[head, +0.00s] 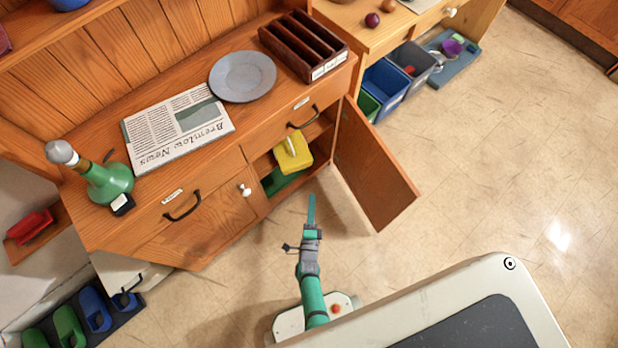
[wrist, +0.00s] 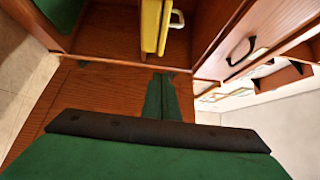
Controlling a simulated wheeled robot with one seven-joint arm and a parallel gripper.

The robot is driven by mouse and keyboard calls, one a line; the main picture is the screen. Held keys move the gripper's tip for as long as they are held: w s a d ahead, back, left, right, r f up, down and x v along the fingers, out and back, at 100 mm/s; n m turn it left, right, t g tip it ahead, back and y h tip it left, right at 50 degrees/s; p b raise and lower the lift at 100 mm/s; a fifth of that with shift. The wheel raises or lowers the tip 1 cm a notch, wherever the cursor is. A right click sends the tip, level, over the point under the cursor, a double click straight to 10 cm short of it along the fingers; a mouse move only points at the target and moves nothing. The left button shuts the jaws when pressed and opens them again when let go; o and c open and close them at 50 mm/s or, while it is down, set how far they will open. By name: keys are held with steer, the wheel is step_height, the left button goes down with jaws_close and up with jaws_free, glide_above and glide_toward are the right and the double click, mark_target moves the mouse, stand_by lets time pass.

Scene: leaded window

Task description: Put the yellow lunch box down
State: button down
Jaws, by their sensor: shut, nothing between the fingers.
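The yellow lunch box (head: 293,155) with a pale handle is inside the open cupboard of the wooden dresser. It appears above a green thing (head: 283,180) on the cupboard floor. In the wrist view the lunch box (wrist: 151,22) is at the top, cut off by the picture's edge. My gripper (head: 311,198) is outside the cupboard, in front of the opening and apart from the lunch box. Its two green fingers (wrist: 162,82) are together with nothing between them.
The cupboard door (head: 372,165) stands open to the right. A newspaper (head: 178,128), a grey plate (head: 242,76), a dark slotted rack (head: 303,46) and a green bottle (head: 103,180) stand on the dresser top. Bins (head: 385,90) are beyond the door. The floor at right is clear.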

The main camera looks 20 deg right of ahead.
glide_toward(307, 163)
steer(key=w+d, duration=0.2)
steer(key=d, duration=0.2)
steer(key=shift+w+a, duration=0.2)
steer(key=shift+w, duration=0.3)
steer(key=shift+w+a, duration=0.25)
steer(key=shift+w, duration=0.3)
steer(key=shift+w+a+f, duration=0.1)
steer(key=shift+w+a, duration=0.15)
steer(key=shift+w, duration=0.35)
